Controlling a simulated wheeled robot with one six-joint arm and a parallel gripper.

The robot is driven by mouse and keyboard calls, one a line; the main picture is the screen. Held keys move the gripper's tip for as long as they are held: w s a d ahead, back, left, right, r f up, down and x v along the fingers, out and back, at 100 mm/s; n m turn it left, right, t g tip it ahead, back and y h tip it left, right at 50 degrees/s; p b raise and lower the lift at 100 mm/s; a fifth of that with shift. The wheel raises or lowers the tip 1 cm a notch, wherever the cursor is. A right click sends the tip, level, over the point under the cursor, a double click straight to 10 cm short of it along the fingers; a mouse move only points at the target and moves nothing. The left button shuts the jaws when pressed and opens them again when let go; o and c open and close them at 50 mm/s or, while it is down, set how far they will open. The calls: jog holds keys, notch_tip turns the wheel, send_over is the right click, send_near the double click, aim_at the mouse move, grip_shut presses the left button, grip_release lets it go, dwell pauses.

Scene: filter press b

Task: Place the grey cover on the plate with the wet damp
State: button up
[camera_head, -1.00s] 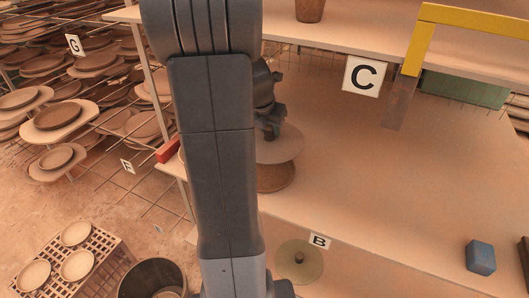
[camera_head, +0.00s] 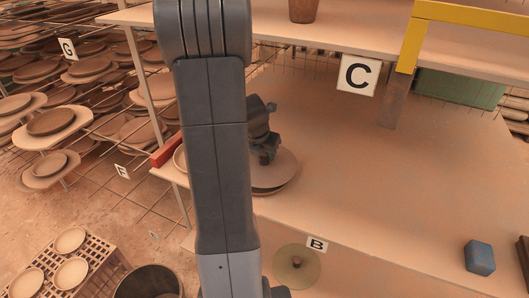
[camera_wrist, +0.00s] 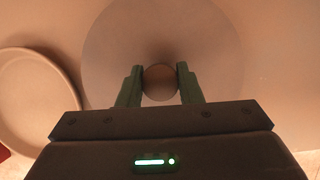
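The grey cover (camera_head: 277,166) is a round flat disc with a knob, partly hidden behind my arm in the head view. In the wrist view the cover (camera_wrist: 215,50) fills the middle, and its round knob (camera_wrist: 160,83) is between my fingers. My gripper (camera_wrist: 160,84) is closed on the knob with a finger against each side. In the head view my gripper (camera_head: 266,158) is right above the cover. A brown plate (camera_head: 276,190) shows as a rim just under the cover. I cannot tell whether they touch, and its wet surface is hidden.
Another pale plate (camera_wrist: 38,100) lies close to the left of the cover. A translucent lid with a knob (camera_head: 297,270) is by sign B on the lower level. A blue block (camera_head: 479,257) is at the right. The shelf right of the cover is clear.

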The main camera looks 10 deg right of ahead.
jog(key=o, duration=0.4)
jog(key=shift+o, duration=0.2)
jog(key=shift+r, duration=0.1)
jog(key=shift+r, duration=0.3)
jog(key=p+v, duration=0.1)
jog(key=v, duration=1)
jog(key=shift+r, duration=0.3)
jog(key=shift+s, duration=0.1)
jog(key=b+x, duration=0.1)
jog(key=x, duration=1.1)
jog(key=shift+a+f, duration=0.1)
jog(key=shift+f, duration=0.2)
jog(key=shift+r, duration=1.2)
